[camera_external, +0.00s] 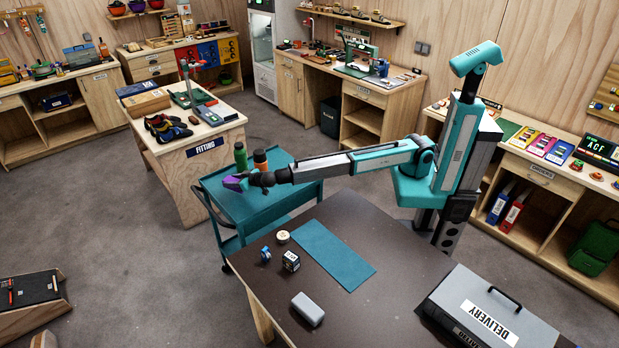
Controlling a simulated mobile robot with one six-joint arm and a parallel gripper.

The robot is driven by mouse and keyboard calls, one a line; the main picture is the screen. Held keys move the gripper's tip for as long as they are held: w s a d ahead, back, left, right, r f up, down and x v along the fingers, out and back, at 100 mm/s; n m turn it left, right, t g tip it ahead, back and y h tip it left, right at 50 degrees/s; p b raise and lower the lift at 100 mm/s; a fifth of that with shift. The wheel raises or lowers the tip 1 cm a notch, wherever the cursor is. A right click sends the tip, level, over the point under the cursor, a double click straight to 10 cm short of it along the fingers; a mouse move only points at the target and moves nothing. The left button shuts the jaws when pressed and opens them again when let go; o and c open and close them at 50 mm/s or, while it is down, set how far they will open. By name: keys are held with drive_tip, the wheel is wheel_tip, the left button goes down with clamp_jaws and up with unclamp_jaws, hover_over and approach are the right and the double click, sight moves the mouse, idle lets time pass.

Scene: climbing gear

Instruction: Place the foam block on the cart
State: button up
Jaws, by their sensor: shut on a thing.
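My gripper (246,180) is shut on a small purple block (232,183), which looks like the foam block. Part of the block is hidden by the fingers. My arm reaches left across the dark table, and the gripper is over the left part of the teal cart (263,209). I cannot tell from this one view how high the block is above the cart's top, or whether it touches it. A green bottle (240,157) and a dark bottle with an orange top (260,160) stand at the cart's far side, close behind my gripper.
The dark table (380,280) holds a teal mat (322,254), a grey rounded block (307,308), a tape roll (283,237), a small dark cube (290,261), a blue item (265,254) and a delivery case (490,307). The fitting bench (203,155) stands behind the cart.

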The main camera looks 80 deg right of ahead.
drive_tip(key=shift+f, duration=0.35)
drive_tip(key=shift+f, duration=0.1)
drive_tip(key=shift+f+p, duration=0.4)
drive_tip(key=shift+f, duration=1.35)
drive_tip(key=shift+f, duration=0.15)
drive_tip(key=o, duration=1.1)
drive_tip(key=shift+o, duration=0.2)
drive_tip(key=shift+r, duration=0.25)
drive_tip(key=shift+s+a, duration=0.1)
drive_tip(key=shift+s, duration=0.2)
drive_tip(key=b+v, duration=0.2)
drive_tip(key=v, duration=0.9)
drive_tip(key=shift+s+a+r+b, duration=0.1)
drive_tip(key=shift+a+b, duration=0.05)
drive_tip(key=shift+b, duration=0.15)
